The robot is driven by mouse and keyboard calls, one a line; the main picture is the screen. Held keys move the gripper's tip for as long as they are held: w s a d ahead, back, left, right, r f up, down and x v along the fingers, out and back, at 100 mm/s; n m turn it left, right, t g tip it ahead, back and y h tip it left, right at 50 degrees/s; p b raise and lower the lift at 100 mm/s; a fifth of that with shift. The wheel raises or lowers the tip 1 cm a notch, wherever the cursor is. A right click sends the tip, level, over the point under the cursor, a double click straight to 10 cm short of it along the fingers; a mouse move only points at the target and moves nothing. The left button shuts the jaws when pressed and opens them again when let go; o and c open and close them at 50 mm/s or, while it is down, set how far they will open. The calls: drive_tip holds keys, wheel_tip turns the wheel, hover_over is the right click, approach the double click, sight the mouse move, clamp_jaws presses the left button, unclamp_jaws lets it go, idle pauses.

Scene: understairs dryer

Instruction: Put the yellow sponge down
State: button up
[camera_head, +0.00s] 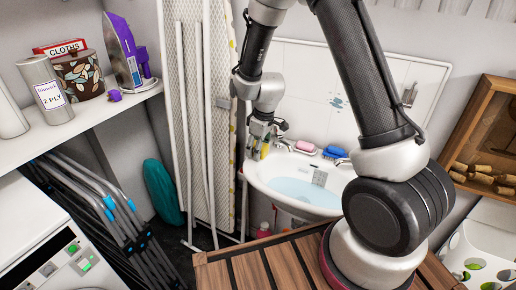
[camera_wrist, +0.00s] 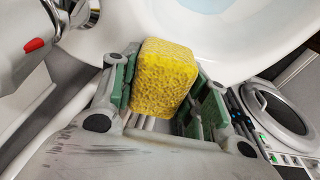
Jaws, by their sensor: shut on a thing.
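The yellow sponge (camera_wrist: 165,78) is held between the green-padded fingers of my gripper (camera_wrist: 163,95) in the wrist view. The gripper is shut on it, and the fingers hide parts of its sides. In the head view my gripper (camera_head: 259,146) hangs at the left edge of the white sink (camera_head: 262,182), with only small bits of yellow showing at its tips. In the wrist view the sponge overlaps the white sink rim (camera_wrist: 232,62). I cannot tell whether it touches the rim.
A pink soap (camera_head: 305,146) and a blue-and-red brush (camera_head: 335,152) lie on the sink's back rim. A chrome tap (camera_wrist: 68,12) is close by. An ironing board (camera_head: 206,110) stands left of the sink. A wooden slatted top (camera_head: 240,270) lies in front.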

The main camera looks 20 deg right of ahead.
drive_tip(key=shift+s+f, duration=0.25)
drive_tip(key=shift+f, duration=0.25)
drive_tip(key=o, duration=0.9)
drive_tip(key=shift+c, duration=0.2)
drive_tip(key=shift+o, duration=0.9)
drive_tip(key=shift+w+f, duration=0.15)
